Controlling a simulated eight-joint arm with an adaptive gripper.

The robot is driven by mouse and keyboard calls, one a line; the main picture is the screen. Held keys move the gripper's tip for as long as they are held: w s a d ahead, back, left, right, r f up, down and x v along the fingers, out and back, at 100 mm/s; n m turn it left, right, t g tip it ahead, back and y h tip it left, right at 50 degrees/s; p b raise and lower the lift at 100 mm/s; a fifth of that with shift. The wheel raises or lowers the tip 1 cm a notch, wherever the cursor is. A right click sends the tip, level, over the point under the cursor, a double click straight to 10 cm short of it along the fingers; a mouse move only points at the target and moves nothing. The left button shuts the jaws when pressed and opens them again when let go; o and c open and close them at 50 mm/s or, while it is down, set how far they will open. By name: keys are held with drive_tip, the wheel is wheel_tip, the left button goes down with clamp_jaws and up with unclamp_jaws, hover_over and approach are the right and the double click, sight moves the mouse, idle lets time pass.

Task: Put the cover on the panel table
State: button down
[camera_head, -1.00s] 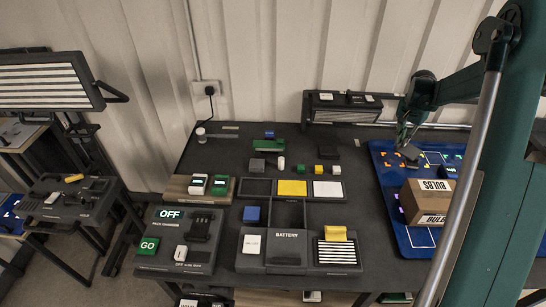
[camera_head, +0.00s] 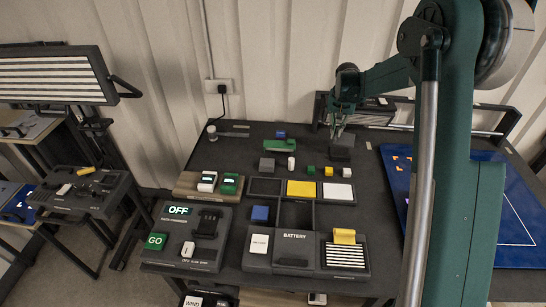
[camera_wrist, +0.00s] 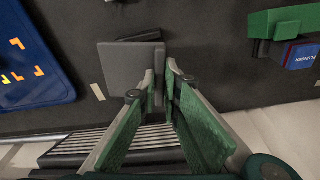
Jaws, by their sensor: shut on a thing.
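My gripper (camera_head: 338,131) is over the back right of the dark table (camera_head: 230,146), left of the blue mat. It is shut on a dark grey flat piece, which I take to be the cover (camera_head: 341,143). The wrist view shows the cover as a grey square plate (camera_wrist: 124,75) at the fingertips (camera_wrist: 162,82), partly behind the left finger. I cannot tell whether it is held clear of the table or touches it. The panel table is not marked by name; the dark table bears an OFF panel (camera_head: 197,254) and a BATTERY panel (camera_head: 293,237).
A low dark rack (camera_head: 368,118) stands at the back wall, close behind my gripper. A green block (camera_head: 283,145) and small coloured blocks are nearby. The blue mat (camera_head: 512,220) lies at right, partly hidden by my arm. A side table (camera_head: 85,192) stands left.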

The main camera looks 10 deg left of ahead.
drive_tip(key=a+n, duration=0.2)
drive_tip(key=a, duration=1)
drive_tip(key=shift+s+a, duration=0.15)
drive_tip(key=shift+s, duration=0.25)
drive_tip(key=shift+f, duration=0.1)
drive_tip(key=shift+f, duration=0.15)
drive_tip(key=shift+f, duration=3)
drive_tip(key=shift+f+b, duration=0.3)
drive_tip(key=shift+f, duration=1.55)
drive_tip(key=shift+f, duration=0.2)
drive_tip(key=c, duration=2.5)
unclamp_jaws()
